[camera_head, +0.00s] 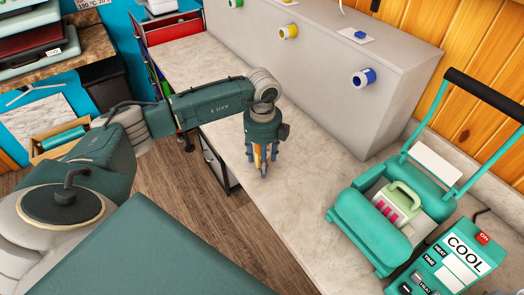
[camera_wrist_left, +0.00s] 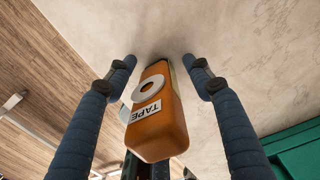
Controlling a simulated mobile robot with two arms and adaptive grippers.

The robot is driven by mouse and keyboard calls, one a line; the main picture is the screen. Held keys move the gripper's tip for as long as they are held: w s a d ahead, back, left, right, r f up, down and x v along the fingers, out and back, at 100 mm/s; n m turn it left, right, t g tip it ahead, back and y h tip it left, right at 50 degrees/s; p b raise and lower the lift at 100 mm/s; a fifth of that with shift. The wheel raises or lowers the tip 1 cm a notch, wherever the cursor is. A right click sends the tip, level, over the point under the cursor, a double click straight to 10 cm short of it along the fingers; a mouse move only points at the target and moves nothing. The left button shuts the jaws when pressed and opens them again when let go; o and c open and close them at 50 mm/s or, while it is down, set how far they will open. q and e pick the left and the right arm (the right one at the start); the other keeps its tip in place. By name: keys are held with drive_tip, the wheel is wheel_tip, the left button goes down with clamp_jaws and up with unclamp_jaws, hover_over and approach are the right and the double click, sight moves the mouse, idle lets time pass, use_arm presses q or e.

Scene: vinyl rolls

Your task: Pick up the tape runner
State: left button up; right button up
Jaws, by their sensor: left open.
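The tape runner (camera_wrist_left: 158,125) is an orange rounded block with a white ring and a label reading TAPE. In the left wrist view it sits between the two fingers of my left gripper (camera_wrist_left: 159,62), which is open with a gap on each side of it. In the head view my left gripper (camera_head: 263,165) points down over the pale counter, and only a sliver of the orange tape runner (camera_head: 258,154) shows between its fingers. Its lower part is hidden there. My right gripper is not in view.
The marbled counter (camera_head: 290,225) is clear around the gripper. A teal heat press (camera_head: 365,228) with a control box (camera_head: 455,262) stands at the right. A grey raised block (camera_head: 325,90) with coloured rolls on pegs runs along the back. Wood floor lies left of the counter edge.

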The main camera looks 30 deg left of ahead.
use_arm(q)
drive_tip(key=c, duration=1.3)
